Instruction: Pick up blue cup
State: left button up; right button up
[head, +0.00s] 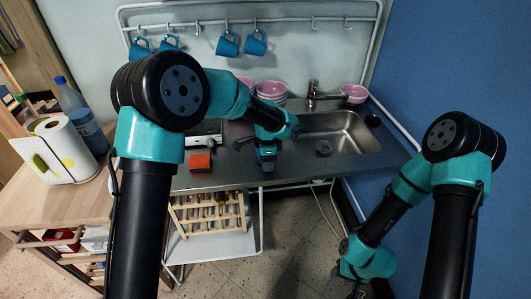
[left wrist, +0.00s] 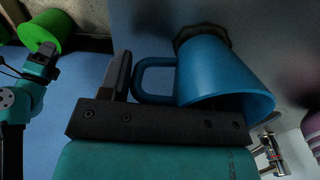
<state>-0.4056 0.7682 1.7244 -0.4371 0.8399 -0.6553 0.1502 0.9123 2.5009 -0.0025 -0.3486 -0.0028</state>
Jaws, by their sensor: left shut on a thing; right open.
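My left gripper (head: 266,160) is over the steel counter, just left of the sink. In the left wrist view, a blue cup (left wrist: 215,75) is right against it, with the handle beside the dark finger (left wrist: 120,75). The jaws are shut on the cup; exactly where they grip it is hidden. I cannot make this cup out in the head view. Other blue cups hang on the wall rail, two at the left (head: 140,46) and two further right (head: 228,44). My right gripper (head: 358,288) is low at the bottom, open and away from the cups.
The sink (head: 340,135) has a tap (head: 313,92) behind it. Pink bowls (head: 271,90) stand behind my left arm, with another pink bowl (head: 353,94) at right. An orange sponge (head: 200,161) lies on the counter. Paper towels (head: 62,140) and a bottle (head: 80,112) stand left.

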pick_arm(q)
jog(key=shift+f, duration=0.1)
jog(key=c, duration=0.4)
jog(key=shift+s, duration=0.1)
jog(key=shift+c, duration=0.2)
jog(key=shift+r, duration=0.45)
grip_shut()
jog(key=shift+r, duration=1.3)
jog(key=shift+s+r, duration=0.1)
jog(key=shift+s, duration=0.1)
jog(key=s+d+r, duration=0.1)
jog(key=s, duration=1.4)
jog(key=shift+s+d+r, duration=0.15)
jog(key=shift+r, duration=0.05)
